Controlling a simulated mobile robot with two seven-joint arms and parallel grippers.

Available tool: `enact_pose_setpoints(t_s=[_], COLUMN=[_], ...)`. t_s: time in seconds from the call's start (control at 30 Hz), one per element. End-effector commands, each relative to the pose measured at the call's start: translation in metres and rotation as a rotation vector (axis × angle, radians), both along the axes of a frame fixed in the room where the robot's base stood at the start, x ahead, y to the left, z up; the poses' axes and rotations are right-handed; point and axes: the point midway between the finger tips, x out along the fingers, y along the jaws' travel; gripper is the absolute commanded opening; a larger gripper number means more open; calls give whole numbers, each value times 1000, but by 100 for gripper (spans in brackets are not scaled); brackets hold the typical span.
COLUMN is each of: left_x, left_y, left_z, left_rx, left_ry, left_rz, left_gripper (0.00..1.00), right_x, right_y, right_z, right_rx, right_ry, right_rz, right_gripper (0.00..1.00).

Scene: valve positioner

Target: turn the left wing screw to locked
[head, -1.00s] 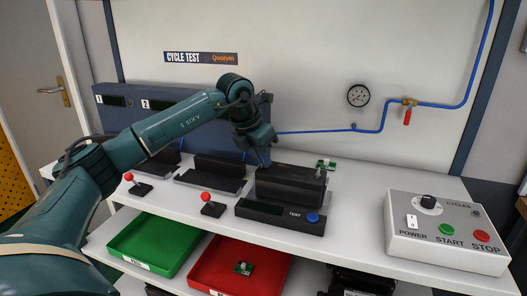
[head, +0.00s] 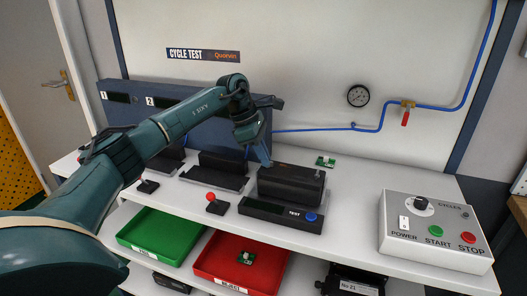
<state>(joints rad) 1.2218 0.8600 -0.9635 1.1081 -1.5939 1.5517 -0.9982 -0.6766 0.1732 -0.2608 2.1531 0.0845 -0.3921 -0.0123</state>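A black valve positioner box (head: 291,185) lies on the white bench behind a black base marked TEST (head: 280,215). My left gripper (head: 266,160) points down at the left end of the box. Its fingers cover the spot where the left wing screw would be, so I cannot make out that screw or its position. I cannot tell whether the fingers are open, shut or touching anything. A small upright part (head: 318,174) shows at the right end of the box. My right gripper is not in view.
A red-knobbed lever (head: 216,203) stands left of the base. Green (head: 160,238) and red (head: 240,263) trays sit below. The back wall carries a gauge (head: 358,96).

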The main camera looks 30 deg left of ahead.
Motion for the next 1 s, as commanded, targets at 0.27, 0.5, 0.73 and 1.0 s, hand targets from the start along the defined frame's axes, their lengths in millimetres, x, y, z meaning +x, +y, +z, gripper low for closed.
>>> enact_pose_setpoints(t_s=[0.27,0.5,0.73,1.0], left_x=[2,2,2,2], left_y=[0,0,0,0], left_z=[1,0,0,0], left_rx=[-1,0,1,1], left_ry=[0,-1,-1,0], left_rz=[-130,-174,-180,-179], left_gripper=[0,0,0,12], right_x=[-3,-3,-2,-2], right_y=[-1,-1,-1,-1], right_z=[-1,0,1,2], right_rx=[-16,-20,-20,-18], right_ry=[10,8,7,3], right_rz=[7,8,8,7], right_gripper=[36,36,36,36])
